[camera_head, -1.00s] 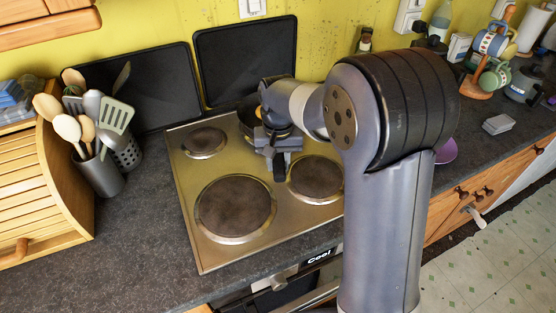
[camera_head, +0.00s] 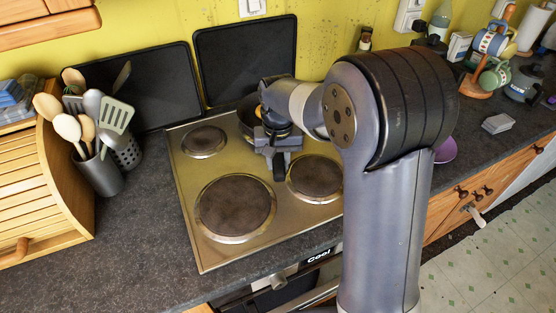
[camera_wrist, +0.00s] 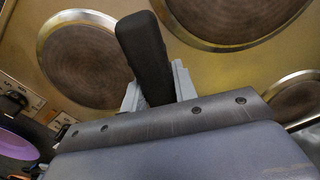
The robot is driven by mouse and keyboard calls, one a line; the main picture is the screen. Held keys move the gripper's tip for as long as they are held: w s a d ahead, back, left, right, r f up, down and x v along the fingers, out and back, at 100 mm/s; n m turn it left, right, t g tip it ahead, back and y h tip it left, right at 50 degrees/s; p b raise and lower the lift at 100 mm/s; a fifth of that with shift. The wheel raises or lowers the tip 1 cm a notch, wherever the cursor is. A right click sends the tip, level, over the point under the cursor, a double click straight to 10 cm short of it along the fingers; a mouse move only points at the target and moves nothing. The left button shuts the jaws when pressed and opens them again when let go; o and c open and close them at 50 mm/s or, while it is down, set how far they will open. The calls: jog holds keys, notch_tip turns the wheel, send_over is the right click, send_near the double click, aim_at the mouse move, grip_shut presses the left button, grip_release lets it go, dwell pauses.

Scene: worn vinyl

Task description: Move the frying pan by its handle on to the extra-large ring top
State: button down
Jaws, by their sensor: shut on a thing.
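The frying pan (camera_head: 248,112) is dark and sits at the back right of the hob, mostly hidden behind my wrist and gripper. Its black handle (camera_wrist: 146,55) points toward the front and shows clearly in the wrist view. My gripper (camera_head: 279,152) is shut on the handle. I cannot tell whether the pan rests on the back right ring or is slightly raised. The extra-large ring (camera_head: 236,208) is the brown disc at the front left of the hob, bare. It also shows at the top of the wrist view (camera_wrist: 235,12).
The front right ring (camera_head: 316,178) and the small back left ring (camera_head: 204,142) are bare. Two black panels (camera_head: 246,60) lean against the wall behind the hob. A utensil pot (camera_head: 100,172) stands left of the hob. A purple bowl (camera_head: 446,151) is to the right.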

jog(key=shift+f+b, duration=0.4)
jog(key=shift+f, duration=0.15)
dwell(0.8)
jog(key=c, duration=1)
grip_release()
jog(key=shift+c, duration=0.2)
jog(key=shift+s+f, duration=0.1)
jog(key=shift+f, duration=0.05)
jog(key=shift+r+p, duration=3.25)
jog(key=shift+r, duration=0.85)
